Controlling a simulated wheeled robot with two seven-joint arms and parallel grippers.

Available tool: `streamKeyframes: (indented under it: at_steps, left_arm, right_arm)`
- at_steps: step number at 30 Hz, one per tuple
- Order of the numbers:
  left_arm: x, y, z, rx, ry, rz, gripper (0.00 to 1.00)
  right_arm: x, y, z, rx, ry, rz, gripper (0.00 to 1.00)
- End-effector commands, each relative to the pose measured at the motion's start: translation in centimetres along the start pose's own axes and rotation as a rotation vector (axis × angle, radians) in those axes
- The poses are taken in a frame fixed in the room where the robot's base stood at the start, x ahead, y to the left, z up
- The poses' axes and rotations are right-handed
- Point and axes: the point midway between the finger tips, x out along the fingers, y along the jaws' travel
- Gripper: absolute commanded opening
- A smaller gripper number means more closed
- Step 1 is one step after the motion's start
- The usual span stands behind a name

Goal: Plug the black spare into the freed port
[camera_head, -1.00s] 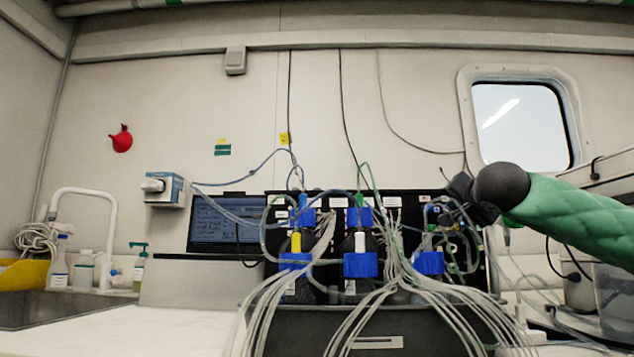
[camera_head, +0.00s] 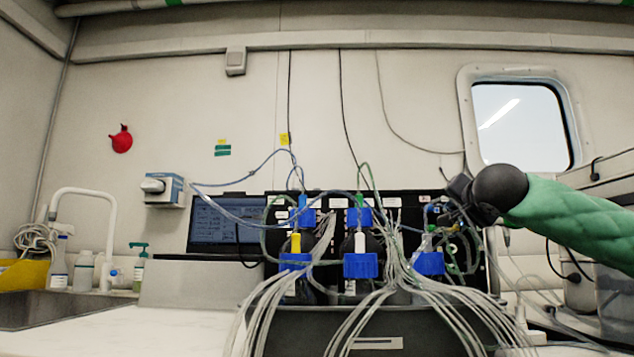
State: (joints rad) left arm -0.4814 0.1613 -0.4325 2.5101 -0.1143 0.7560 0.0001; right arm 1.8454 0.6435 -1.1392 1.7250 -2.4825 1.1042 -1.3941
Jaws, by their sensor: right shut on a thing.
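My right gripper (camera_head: 447,213) reaches in from the right on its green-sleeved arm. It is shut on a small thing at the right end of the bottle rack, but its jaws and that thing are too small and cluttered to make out. I cannot pick out the black spare or the freed port for certain. Blue-capped bottles stand in two rows. The front caps carry a yellow connector (camera_head: 296,242), a white connector (camera_head: 360,243) and a green connector (camera_head: 431,229). Behind them are a blue connector (camera_head: 302,200) and a green one (camera_head: 359,200). My left gripper is not in view.
Bundles of pale tubes (camera_head: 270,300) hang over the front of the dark bottle tray (camera_head: 376,343). A laptop (camera_head: 212,225) stands behind on the left. The white counter (camera_head: 130,330) at the left is clear, beside a sink (camera_head: 45,307) with bottles.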

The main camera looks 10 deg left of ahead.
Motion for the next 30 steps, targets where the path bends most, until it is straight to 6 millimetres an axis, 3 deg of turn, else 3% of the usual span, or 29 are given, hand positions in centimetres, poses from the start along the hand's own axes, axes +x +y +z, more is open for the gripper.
streamKeyframes:
  at_steps: [29,30]
  left_arm:
    - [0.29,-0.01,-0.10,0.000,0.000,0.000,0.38]
    - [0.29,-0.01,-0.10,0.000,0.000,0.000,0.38]
  right_arm:
    - [0.93,0.01,-0.04,0.000,0.000,0.000,0.00]
    - [0.93,0.02,-0.04,0.000,0.000,0.000,0.20]
